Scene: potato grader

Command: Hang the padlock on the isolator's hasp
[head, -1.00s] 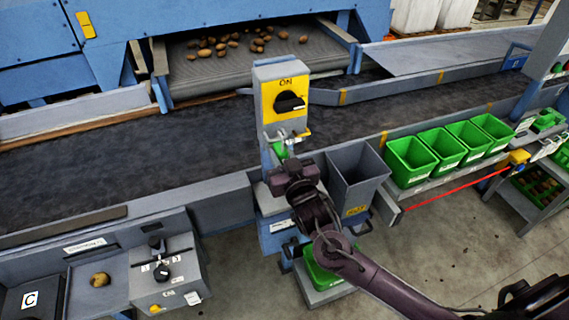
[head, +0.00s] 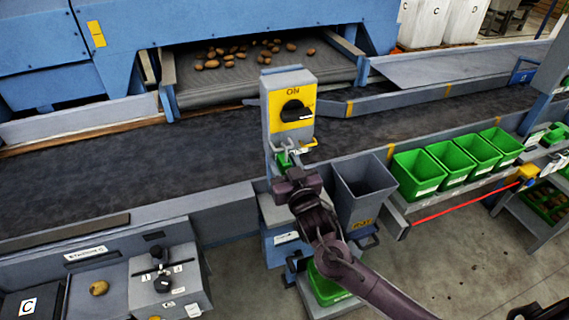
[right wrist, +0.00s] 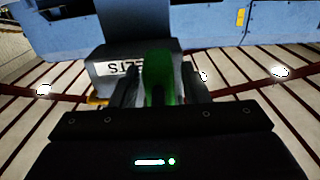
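The isolator (head: 290,105) is a grey box on a post with a yellow "ON" plate and a black rotary knob. Its hasp (head: 308,145) shows yellow at the lower front. The green padlock (head: 285,160) is just below the box, with grey metal around its top. My right gripper (head: 288,170) is shut on the padlock from below and in front. In the right wrist view the green padlock body (right wrist: 158,80) stands between the dark fingers. I cannot tell whether the shackle touches or passes through the hasp. My left gripper is not in view.
A grey bin (head: 361,190) stands right of my right gripper. Several green crates (head: 417,175) line the belt's near side. A dark conveyor (head: 200,150) runs behind the isolator. A control panel (head: 165,280) and a potato (head: 99,288) are at lower left.

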